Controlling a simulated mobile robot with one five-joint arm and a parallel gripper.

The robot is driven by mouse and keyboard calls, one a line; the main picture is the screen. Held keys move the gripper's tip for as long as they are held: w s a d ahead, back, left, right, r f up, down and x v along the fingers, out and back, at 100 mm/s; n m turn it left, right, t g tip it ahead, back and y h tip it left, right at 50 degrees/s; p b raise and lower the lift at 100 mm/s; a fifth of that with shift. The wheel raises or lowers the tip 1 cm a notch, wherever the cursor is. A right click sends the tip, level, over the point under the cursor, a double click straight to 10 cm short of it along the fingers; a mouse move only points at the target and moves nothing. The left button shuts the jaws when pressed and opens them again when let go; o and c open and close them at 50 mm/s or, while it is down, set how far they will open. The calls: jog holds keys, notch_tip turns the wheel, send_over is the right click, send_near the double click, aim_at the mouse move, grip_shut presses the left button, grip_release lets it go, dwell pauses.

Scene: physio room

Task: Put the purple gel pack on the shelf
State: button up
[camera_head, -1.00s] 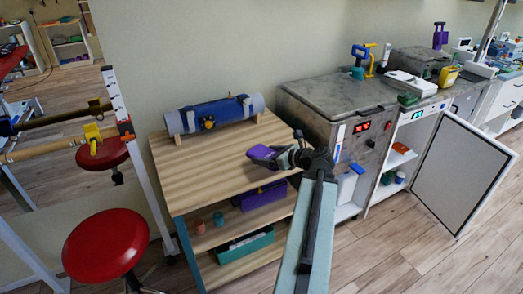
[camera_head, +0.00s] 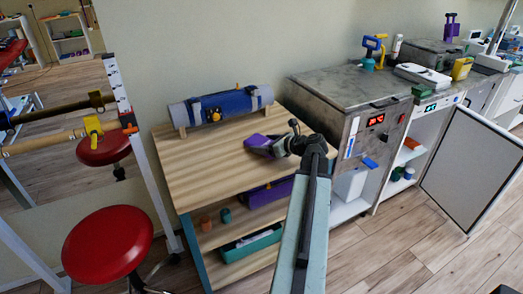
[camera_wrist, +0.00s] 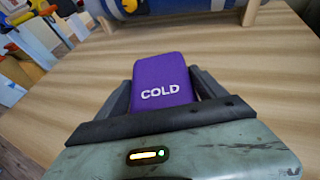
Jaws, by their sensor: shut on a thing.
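The purple gel pack (camera_head: 258,143) is in my gripper (camera_head: 273,147), over the wooden top of the shelf unit (camera_head: 195,170) in the head view. In the wrist view the pack (camera_wrist: 162,70) shows the word COLD and sits between my two dark fingers (camera_wrist: 162,92), which are shut on its sides. The bare wood top (camera_wrist: 250,75) spreads around it. I cannot tell whether the pack touches the top or is held just above it.
A blue roller (camera_head: 240,101) lies along the back of the top. Lower shelves hold a purple item (camera_head: 268,193), a green bin (camera_head: 250,243) and small cups (camera_head: 226,215). A red stool (camera_head: 108,245) stands at left.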

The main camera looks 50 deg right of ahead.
jog(key=shift+w+a+f, duration=0.1)
jog(key=shift+w+f, duration=0.1)
jog(key=shift+f, duration=0.2)
jog(key=o, duration=1.9)
jog(key=shift+s, duration=0.1)
jog(key=shift+r+p, duration=0.35)
jog(key=shift+p, duration=0.1)
notch_tip(320, 180, up, 4)
jog(key=p, duration=0.4)
send_over(286, 162)
jog(key=shift+r, duration=0.15)
jog(key=w+f+b, duration=0.2)
jog(key=w+f, duration=0.1)
jog(key=shift+w+d+b, duration=0.2)
jog(key=shift+w+b, duration=0.1)
jog(key=shift+w+r, duration=0.15)
jog(key=shift+w, duration=0.25)
jog(key=b+x, duration=0.2)
jog(key=x, duration=0.4)
jog(key=shift+w+a, duration=0.1)
jog(key=shift+w, duration=0.6)
